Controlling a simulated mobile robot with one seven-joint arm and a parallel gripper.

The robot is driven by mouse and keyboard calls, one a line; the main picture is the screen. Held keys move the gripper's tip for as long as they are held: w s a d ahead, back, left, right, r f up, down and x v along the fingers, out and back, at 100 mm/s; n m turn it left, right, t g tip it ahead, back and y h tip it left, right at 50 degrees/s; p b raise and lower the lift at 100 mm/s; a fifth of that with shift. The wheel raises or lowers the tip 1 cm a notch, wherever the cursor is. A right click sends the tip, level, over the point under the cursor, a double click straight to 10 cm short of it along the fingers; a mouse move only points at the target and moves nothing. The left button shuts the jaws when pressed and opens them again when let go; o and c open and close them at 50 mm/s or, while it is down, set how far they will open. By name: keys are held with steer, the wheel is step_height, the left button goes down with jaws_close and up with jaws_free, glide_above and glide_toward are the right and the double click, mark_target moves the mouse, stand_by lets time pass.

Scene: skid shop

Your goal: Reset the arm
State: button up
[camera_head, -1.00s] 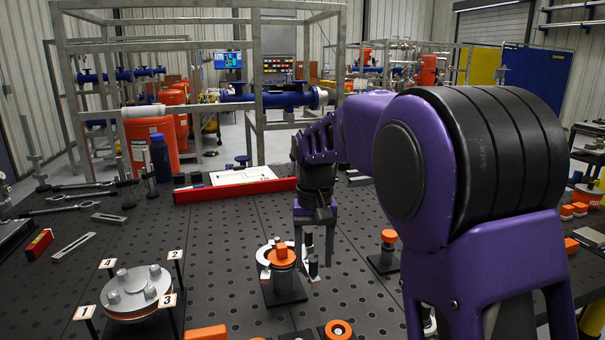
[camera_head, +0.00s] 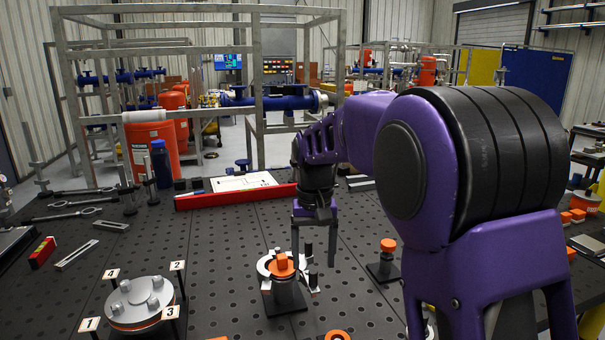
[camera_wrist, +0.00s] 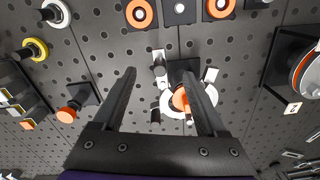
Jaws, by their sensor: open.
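My purple arm reaches over the dark perforated table (camera_head: 230,240) in the head view. My gripper (camera_head: 314,255) points down with its two fingers apart and nothing between them. Its open fingers also show in the wrist view (camera_wrist: 165,80). In the wrist view this post (camera_wrist: 182,100) lies partly behind the right finger. I cannot tell the exact gap between them.
A round bolted flange (camera_head: 138,300) with numbered tags stands at the front left. Another orange-capped post (camera_head: 386,262) stands to the right. A red level (camera_head: 236,196) and a white sheet (camera_head: 243,181) lie at the back. Wrenches (camera_head: 72,209) lie at the left.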

steer(key=shift+r+p, duration=0.95)
steer(key=shift+r, duration=1.1)
